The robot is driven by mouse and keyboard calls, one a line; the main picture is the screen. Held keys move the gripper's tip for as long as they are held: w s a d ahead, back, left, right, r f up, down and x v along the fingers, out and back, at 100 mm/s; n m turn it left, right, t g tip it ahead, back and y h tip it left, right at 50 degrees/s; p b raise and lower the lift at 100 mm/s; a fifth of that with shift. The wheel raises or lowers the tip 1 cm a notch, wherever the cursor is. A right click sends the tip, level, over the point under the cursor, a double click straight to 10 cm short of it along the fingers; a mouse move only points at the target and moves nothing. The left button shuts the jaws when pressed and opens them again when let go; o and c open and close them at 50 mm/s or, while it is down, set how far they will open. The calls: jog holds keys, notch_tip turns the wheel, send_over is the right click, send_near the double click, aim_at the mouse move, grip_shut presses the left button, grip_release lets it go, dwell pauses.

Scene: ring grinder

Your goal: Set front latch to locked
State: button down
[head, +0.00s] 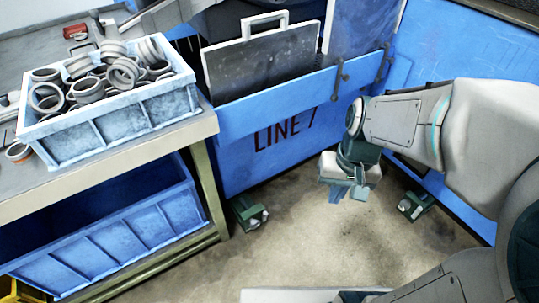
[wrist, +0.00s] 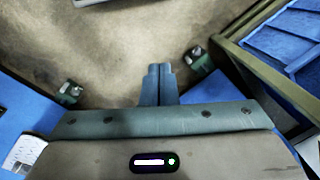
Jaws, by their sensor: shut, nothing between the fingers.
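The blue machine front (head: 235,165) is marked LINE 7. Two dark metal fittings, a left one (head: 340,78) and a right one (head: 384,63), sit at the upper edge of its blue front bar (head: 270,105). They look like latches or hinges. I cannot tell which is the front latch or whether it is locked. My gripper (head: 348,196) hangs in front of the machine, below and apart from these fittings, pointing down. In the wrist view its two fingers (wrist: 157,68) are together with nothing between them. No latch shows in the wrist view.
A workbench (head: 120,160) at the left holds a pale blue crate (head: 115,120) of grey rings. Another blue bin (head: 130,235) stands beneath. Green feet (head: 250,213) are on the floor under the machine. A handled dark panel (head: 260,65) stands behind the front bar. Concrete floor below my gripper is clear.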

jog(key=w+a+f+m+g+y+b, duration=0.1)
jog(key=w+f+m+y, duration=0.5)
jog(key=f, duration=0.6)
jog(key=w+a+f+m+y+b, duration=0.1)
jog(key=w+a+f+m+y, duration=0.15)
jog(key=w+f, duration=0.8)
jog(key=m+t+y, duration=0.2)
jog(key=m+t, duration=0.8)
jog(key=m, duration=0.4)
send_near(265, 217)
jog(key=s+d, duration=0.3)
jog(key=d, duration=0.4)
jog(key=a+r+b+x, duration=0.1)
jog(key=b+x, duration=0.5)
jog(key=x, duration=0.6)
jog(key=shift+a+r, duration=0.3)
jog(key=shift+r, duration=0.3)
